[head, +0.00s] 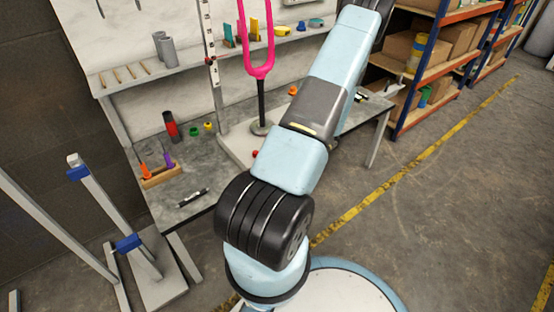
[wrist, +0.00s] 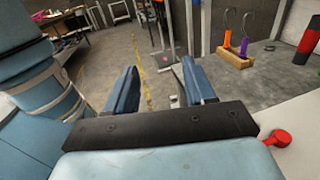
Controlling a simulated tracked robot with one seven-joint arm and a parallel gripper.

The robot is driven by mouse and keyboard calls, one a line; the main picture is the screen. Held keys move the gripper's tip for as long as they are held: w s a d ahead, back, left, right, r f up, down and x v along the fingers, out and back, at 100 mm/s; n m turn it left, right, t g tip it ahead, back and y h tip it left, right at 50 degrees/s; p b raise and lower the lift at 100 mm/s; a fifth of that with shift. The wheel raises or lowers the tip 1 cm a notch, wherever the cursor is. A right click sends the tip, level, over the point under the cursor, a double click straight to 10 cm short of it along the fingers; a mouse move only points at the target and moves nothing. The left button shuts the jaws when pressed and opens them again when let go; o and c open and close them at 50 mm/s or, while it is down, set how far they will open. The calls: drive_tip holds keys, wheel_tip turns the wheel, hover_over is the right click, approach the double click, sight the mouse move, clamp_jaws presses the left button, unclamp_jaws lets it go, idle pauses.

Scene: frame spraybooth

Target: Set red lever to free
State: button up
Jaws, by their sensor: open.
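The red lever (wrist: 279,137) shows in the wrist view at the lower right, a round red knob on a short arm by a pale plate. It is to the right of and below my fingers, apart from them. In the head view a small red knob (head: 255,153) shows at the front of the stand's pale base and is probably the same lever; its setting cannot be read. My gripper (wrist: 160,82) is open, with two blue fingers apart and nothing between them. In the head view my gripper cannot be seen. A pink fork (head: 259,65) stands upright on a black post above the base.
The grey bench (head: 195,195) holds a wooden tool block (head: 160,178) with orange and purple handles, a red-and-black canister (head: 171,127) and small coloured cups. A pole with blue clamps (head: 128,243) stands front left. Orange shelving (head: 425,85) is at right. The floor at right is clear.

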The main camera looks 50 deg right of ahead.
drive_tip(key=s+a+r, duration=0.1)
drive_tip(key=s, duration=0.1)
drive_tip(key=s+a+r, duration=0.1)
drive_tip(key=s+a, duration=0.1)
drive_tip(key=shift+s+a+r, duration=0.15)
drive_tip(key=shift+r, duration=0.05)
